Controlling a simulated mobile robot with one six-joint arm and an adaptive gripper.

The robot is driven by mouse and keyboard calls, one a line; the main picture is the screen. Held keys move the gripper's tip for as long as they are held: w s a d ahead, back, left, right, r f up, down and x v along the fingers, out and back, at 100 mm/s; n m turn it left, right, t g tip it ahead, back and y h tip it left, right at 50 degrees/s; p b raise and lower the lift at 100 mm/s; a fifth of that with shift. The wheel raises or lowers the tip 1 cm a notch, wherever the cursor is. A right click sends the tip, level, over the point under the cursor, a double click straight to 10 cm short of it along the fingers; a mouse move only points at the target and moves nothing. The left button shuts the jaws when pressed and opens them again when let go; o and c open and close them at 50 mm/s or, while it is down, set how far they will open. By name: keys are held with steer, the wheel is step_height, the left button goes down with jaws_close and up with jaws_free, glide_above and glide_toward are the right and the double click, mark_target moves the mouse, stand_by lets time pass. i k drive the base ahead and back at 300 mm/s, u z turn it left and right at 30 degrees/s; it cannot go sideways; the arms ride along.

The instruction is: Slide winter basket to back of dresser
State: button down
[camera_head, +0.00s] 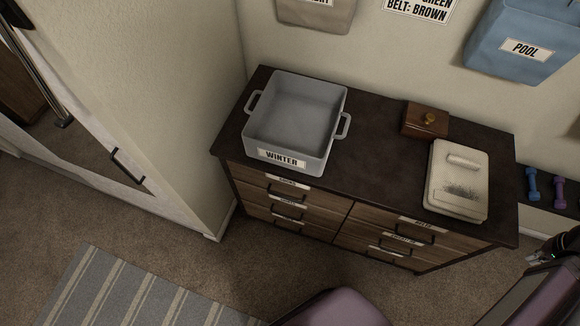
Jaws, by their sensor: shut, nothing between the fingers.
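The winter basket is a grey, square, open bin (293,112) with a looped handle on its left and right sides. It sits upright on the left part of the dark dresser top (375,160). A white label reading WINTER is on its front wall, close to the dresser's front edge.
A small brown wooden box (425,121) with a knob stands at the back right of the dresser. A cream lidded container (457,182) is at the right end. A blue POOL bin (524,42) is on the wall above. Dumbbells (546,188) lie to the right.

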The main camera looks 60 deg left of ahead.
mark_target(292, 124)
steer(key=z, duration=0.1)
steer(key=k, duration=2.25)
steer(key=u, duration=0.8)
steer(key=i, duration=1)
steer(key=u, duration=0.05)
